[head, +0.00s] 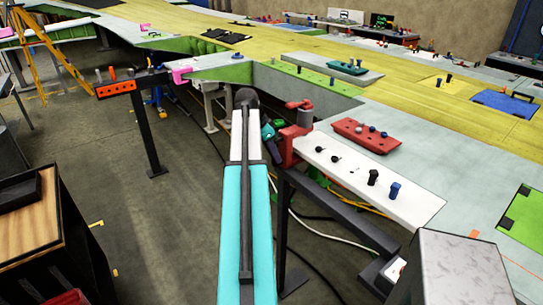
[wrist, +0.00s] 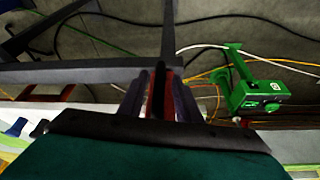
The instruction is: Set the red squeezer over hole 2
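Several small dark pegs stand on a green strip (head: 316,76) across the bench. No hole number is readable, so I cannot pick out hole 2.
A red tray (head: 349,126) with small parts lies right of the squeezer. A black peg (head: 373,177) and a blue peg (head: 394,191) stand on the white board (head: 425,205). A green boxy device (wrist: 258,96) shows right of my fingers in the wrist view, near loose cables. Open floor lies left.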

